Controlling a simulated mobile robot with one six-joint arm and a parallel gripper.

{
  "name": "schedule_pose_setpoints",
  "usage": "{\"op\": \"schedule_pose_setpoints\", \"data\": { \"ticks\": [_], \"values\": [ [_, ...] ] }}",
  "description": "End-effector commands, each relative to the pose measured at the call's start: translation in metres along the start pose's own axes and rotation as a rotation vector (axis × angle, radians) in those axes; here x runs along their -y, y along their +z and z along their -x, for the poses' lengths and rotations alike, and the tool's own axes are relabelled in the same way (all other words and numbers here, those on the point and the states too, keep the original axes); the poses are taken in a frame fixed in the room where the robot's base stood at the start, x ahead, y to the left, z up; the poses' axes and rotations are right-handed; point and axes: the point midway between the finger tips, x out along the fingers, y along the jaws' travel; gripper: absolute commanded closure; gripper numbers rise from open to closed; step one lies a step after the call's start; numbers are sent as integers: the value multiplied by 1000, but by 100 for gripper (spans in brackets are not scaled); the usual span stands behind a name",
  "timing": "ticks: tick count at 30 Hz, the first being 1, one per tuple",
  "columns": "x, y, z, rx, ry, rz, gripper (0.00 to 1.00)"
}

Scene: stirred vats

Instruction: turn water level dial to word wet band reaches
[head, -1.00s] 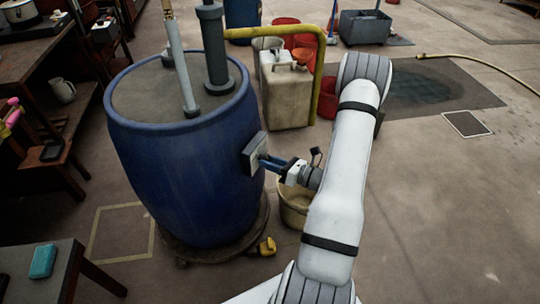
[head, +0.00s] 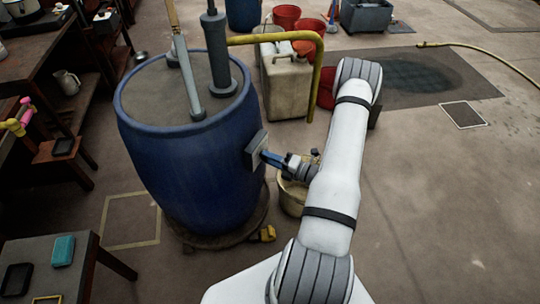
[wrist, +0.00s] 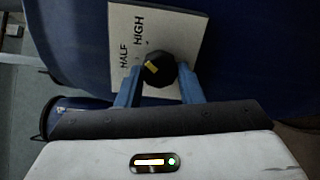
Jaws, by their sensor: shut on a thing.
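The blue vat (head: 190,165) stands left of centre in the head view. A pale dial plate (head: 257,149) is on its right side. In the wrist view the plate (wrist: 165,22) shows the words HALF and HIGH, turned sideways. The black dial knob (wrist: 160,69) has a yellow mark on its left part. My gripper (head: 268,157) has its blue fingers shut on the knob, one on each side. The fingers and gripper body hide the lower part of the plate. I cannot make out a wet band in these views.
Grey posts (head: 215,55) rise from the vat's top. A yellow pipe (head: 317,70) runs beside a beige can (head: 287,85). A beige bucket (head: 292,195) stands below my arm. A bench (head: 45,262) is at lower left. The floor at right is open.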

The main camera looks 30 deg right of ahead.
Motion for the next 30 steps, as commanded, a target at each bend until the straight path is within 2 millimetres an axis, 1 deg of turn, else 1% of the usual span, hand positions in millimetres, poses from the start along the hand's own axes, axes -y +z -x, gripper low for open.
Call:
{"op": "schedule_pose_setpoints", "data": {
  "ticks": [6,12,29,30],
  "values": [
    [-1,2,1,4,-2,-128,89],
    [0,1,1,4,-2,-198,89],
    [0,1,1,4,-2,-228,89],
    [0,1,1,4,-2,-228,65]
  ]
}}
